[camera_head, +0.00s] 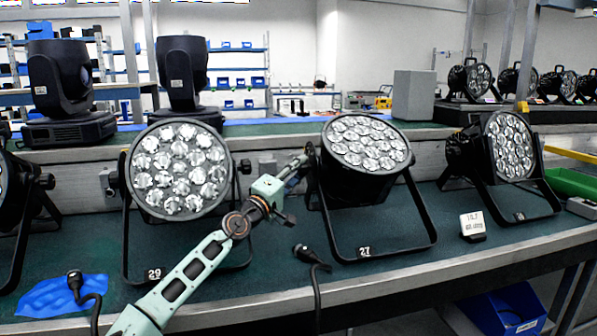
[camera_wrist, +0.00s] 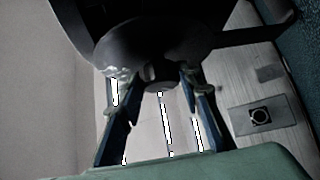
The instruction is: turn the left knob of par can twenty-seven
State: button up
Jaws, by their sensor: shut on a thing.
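Par can twenty-seven (camera_head: 364,145) stands on the green bench top in the middle of the head view, its lamp face tilted up and its stand labelled 27. Its left knob (camera_wrist: 158,75) shows in the wrist view as a dark round piece below the black housing (camera_wrist: 165,45). My gripper (camera_head: 302,160) reaches the left side of this can. In the wrist view my gripper (camera_wrist: 157,84) has a finger on each side of the knob and is shut on it. In the head view the fingers largely hide the knob.
Par can 29 (camera_head: 178,168) stands close on the left, behind my arm. Another par can (camera_head: 511,147) stands on the right, near a small white sign (camera_head: 472,224). A black cable plug (camera_head: 308,254) lies in front, and a blue cloth (camera_head: 62,296) lies at front left.

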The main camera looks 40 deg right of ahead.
jog(key=o, duration=1.2)
jog(key=shift+c, duration=0.2)
jog(key=v, duration=1.2)
